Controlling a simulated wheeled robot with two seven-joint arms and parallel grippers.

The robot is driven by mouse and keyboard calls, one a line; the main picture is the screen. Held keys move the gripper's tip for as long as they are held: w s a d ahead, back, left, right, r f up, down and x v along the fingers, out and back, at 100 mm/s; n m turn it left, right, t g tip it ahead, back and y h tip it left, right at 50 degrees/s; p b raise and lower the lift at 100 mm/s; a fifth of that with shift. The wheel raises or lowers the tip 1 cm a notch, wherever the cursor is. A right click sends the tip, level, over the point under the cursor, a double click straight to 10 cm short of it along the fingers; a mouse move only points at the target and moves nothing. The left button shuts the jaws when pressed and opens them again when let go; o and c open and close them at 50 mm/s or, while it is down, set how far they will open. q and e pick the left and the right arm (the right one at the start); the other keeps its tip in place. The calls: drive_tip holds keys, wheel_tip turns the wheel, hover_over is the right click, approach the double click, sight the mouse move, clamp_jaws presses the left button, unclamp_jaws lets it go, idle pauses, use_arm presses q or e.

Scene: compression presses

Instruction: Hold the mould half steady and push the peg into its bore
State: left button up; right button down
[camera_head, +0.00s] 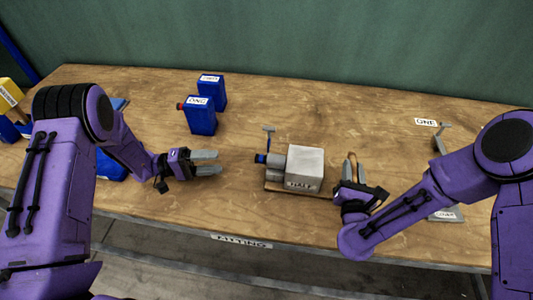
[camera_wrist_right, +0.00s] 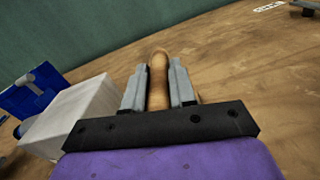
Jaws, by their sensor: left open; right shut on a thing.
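The mould half is a pale grey block (camera_head: 306,162) with a label on its front, on a thin brown base at the middle of the table. Its corner also shows in the right wrist view (camera_wrist_right: 85,112). No bore can be made out. My left gripper (camera_head: 207,163) is open and empty, to the left of the block and apart from it. My right gripper (camera_head: 350,172) is shut on a tan, round-ended peg (camera_wrist_right: 158,78), just right of the block. The peg stands between the two fingers with its rounded end showing; its lower part is hidden.
A grey and blue clamp-like part (camera_head: 272,160) with an upright handle adjoins the block's left side. Two blue containers (camera_head: 201,118) stand behind, toward the left. A grey stand (camera_head: 440,143) is at the right, partly behind my right arm. The table's back middle is clear.

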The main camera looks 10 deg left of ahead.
drive_tip(key=c, duration=0.8)
unclamp_jaws()
drive_tip(key=shift+c, duration=0.2)
drive_tip(key=s, duration=1.1)
drive_tip(key=shift+a, duration=0.2)
drive_tip(key=shift+s+d, duration=0.1)
drive_tip(key=shift+s, duration=0.45)
